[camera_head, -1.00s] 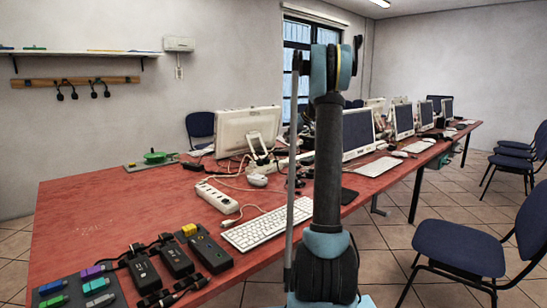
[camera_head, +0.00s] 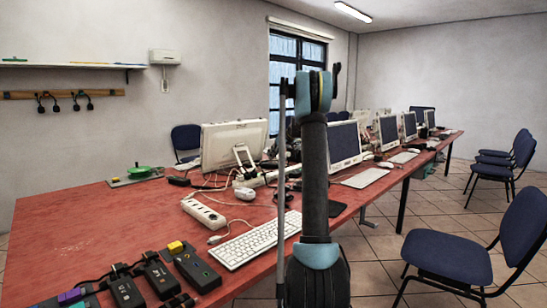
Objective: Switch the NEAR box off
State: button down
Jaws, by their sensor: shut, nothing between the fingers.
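Several black boxes lie on the red table at the lower left of the head view. One black box (camera_head: 124,291) and another (camera_head: 160,278) have black cables at their far ends. A third, longer black box (camera_head: 196,270) lies to their right, with a yellow block (camera_head: 175,247) at its far end. I cannot tell which one is the near box, nor read any switch's state. My arm stands upright in the middle of the view, right of the boxes and apart from them in the picture. My gripper is not in view.
The red table (camera_head: 75,215) holds a white power strip (camera_head: 203,213), a keyboard (camera_head: 258,240), monitors and a green round item (camera_head: 139,172). A purple block (camera_head: 70,296) shows at the bottom edge. A blue chair (camera_head: 447,255) stands at the right. The table's left part is mostly clear.

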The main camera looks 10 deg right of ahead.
send_over(263, 174)
jog(key=w+d, duration=0.1)
jog(key=d, duration=0.1)
jog(key=f, duration=0.4)
jog(key=shift+w+a+f, duration=0.2)
jog(key=shift+a, duration=0.05)
jog(key=shift+s+a+f, duration=0.1)
jog(key=shift+s+f, duration=0.1)
jog(key=shift+f, duration=0.9)
jog(key=shift+a+f, duration=0.1)
jog(key=shift+f, duration=0.7)
